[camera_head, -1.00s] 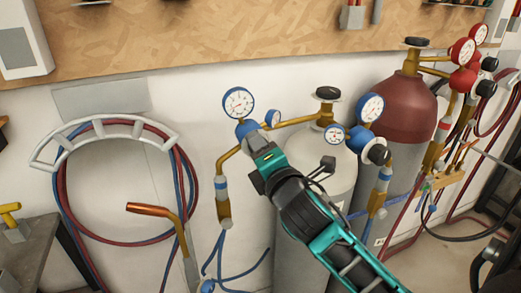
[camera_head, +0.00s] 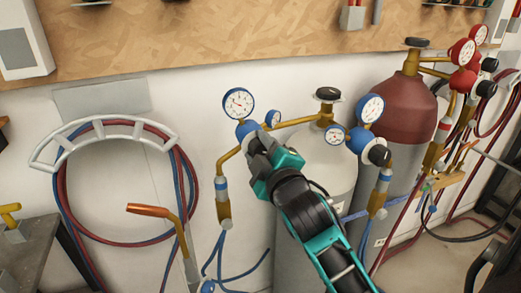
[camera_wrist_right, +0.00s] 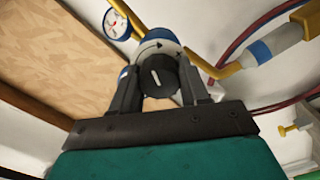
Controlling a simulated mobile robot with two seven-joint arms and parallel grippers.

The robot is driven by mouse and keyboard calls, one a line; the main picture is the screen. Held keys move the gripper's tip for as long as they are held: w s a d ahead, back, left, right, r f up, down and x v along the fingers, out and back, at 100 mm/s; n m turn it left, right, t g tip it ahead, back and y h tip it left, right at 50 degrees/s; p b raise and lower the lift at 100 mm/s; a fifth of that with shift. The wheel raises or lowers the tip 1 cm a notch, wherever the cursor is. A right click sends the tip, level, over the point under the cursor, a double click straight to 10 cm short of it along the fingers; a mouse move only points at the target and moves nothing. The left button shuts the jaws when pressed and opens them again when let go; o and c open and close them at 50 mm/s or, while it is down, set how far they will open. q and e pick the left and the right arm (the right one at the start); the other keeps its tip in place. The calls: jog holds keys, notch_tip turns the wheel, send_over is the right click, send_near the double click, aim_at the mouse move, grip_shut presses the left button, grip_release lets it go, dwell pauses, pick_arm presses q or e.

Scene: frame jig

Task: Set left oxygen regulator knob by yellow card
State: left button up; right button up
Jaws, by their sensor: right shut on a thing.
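The left oxygen regulator (camera_head: 246,130) has a blue-rimmed dial gauge (camera_head: 239,103), a smaller gauge and a brass pipe, and sits left of the grey cylinder (camera_head: 315,165). My right gripper (camera_head: 254,147) reaches up to its front and hides the knob in the head view. In the right wrist view the black knob (camera_wrist_right: 158,77) with a white pointer line lies between the fingers of the right gripper (camera_wrist_right: 160,72), which are shut on it. A curved black arrow shows on the pale face behind the knob. I see no yellow card. My left gripper is out of view.
A second blue regulator (camera_head: 368,143) with a black knob stands close to the right of my arm. A maroon cylinder (camera_head: 405,110) with red gauges is beyond it. Coiled hoses (camera_head: 62,195) hang left, beside a copper-tipped torch (camera_head: 150,209).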

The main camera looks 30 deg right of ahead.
jog(key=m, duration=0.6)
jog(key=shift+r+m, duration=0.1)
jog(key=shift+m, duration=0.2)
dwell(0.5)
jog(key=o, duration=1.1)
jog(key=shift+c, duration=0.2)
